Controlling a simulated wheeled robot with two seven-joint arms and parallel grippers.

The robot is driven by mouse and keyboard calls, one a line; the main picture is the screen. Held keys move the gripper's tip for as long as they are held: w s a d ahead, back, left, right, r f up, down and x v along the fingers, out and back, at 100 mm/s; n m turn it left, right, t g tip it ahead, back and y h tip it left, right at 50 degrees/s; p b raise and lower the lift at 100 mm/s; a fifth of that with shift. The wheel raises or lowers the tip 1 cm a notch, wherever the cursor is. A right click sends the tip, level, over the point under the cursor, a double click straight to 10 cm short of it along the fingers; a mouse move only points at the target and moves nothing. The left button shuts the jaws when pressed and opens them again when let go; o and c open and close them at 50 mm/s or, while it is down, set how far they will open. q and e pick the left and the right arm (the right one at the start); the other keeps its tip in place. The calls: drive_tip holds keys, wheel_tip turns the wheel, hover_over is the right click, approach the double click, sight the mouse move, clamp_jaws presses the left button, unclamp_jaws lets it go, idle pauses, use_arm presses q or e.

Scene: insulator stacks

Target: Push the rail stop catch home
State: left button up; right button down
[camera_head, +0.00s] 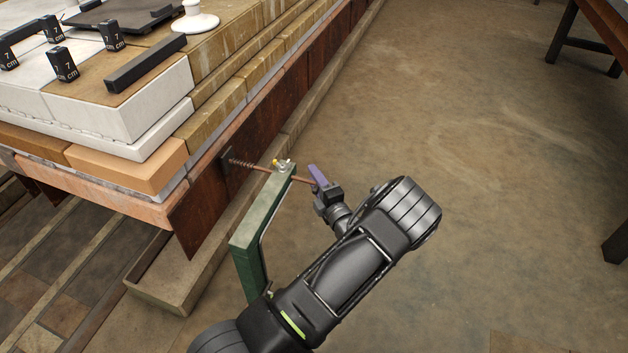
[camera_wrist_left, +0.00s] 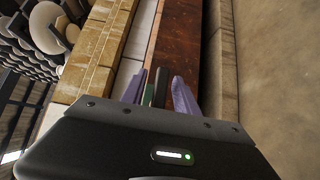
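The rail stop sits at the stack's lower edge. It has a green upright bracket (camera_head: 262,212), a copper rod (camera_head: 300,179) passing through its top, and a coil spring (camera_head: 243,163) reaching toward a dark plate (camera_head: 226,160) on the rusty rail. A small yellow part (camera_head: 275,162) sits on the bracket top. My left gripper (camera_head: 316,177) is at the rod's outer end, its purple fingers close beside it. My right gripper is not in view.
The stack of pale and brown blocks (camera_head: 120,105) rises at the left, with black labelled markers (camera_head: 62,65) and a white insulator (camera_head: 195,18) on top. A wooden beam (camera_head: 180,285) runs along its foot. Open floor (camera_head: 480,200) lies right; table legs (camera_head: 617,240) stand at the far right.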

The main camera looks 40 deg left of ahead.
use_arm(q)
drive_tip(key=shift+w+a, duration=0.15)
drive_tip(key=shift+a, duration=0.15)
clamp_jaws()
idle(1.3)
